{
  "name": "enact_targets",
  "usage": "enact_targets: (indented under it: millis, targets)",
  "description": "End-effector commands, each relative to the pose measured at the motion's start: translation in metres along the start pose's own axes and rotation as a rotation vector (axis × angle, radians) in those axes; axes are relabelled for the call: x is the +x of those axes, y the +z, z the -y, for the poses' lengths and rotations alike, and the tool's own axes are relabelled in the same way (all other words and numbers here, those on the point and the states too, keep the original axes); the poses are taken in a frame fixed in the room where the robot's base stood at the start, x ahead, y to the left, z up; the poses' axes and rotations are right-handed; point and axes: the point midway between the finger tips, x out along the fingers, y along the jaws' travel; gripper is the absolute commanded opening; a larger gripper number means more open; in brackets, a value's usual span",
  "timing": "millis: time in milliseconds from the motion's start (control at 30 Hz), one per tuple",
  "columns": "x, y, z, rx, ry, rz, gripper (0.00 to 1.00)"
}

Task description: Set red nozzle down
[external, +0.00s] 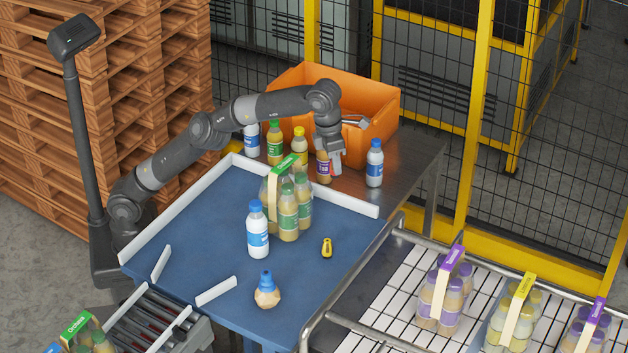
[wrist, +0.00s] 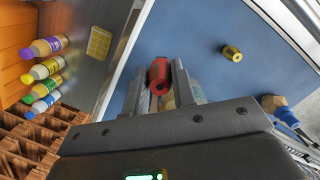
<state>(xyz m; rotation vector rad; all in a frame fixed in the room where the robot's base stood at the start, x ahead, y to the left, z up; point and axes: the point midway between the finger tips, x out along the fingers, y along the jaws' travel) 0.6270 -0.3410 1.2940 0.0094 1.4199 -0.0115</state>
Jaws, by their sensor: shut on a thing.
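My gripper (wrist: 160,85) is shut on the red nozzle (wrist: 160,70), which sits between its two fingers in the wrist view. In the external view my gripper (external: 333,165) points down near the back edge of the blue table (external: 205,225), by the white rail. In the wrist view the blue surface (wrist: 200,25) lies below and beyond the fingers. A yellow nozzle-like piece (external: 327,247) lies apart on the blue table and also shows in the wrist view (wrist: 232,53).
A shrink-wrapped bottle pack (external: 288,215), a white bottle (external: 257,235) and a blue-topped tan piece (external: 267,293) stand on the blue table. An orange bin (external: 375,95) and several bottles are behind. The table's right front is fairly clear.

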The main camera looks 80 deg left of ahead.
Motion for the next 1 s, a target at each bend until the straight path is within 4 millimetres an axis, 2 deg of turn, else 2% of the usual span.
enact_targets:
  millis: [267,333,567,1000]
  targets:
    - [-0.015,0.001,0.001,-0.001,-0.002,-0.001,0.0]
    - [-0.026,-0.009,0.008,0.016,-0.004,0.002,0.0]
    - [-0.039,-0.023,0.016,0.035,-0.004,0.002,0.0]
    - [-0.077,-0.083,0.041,0.093,-0.012,0.002,0.0]
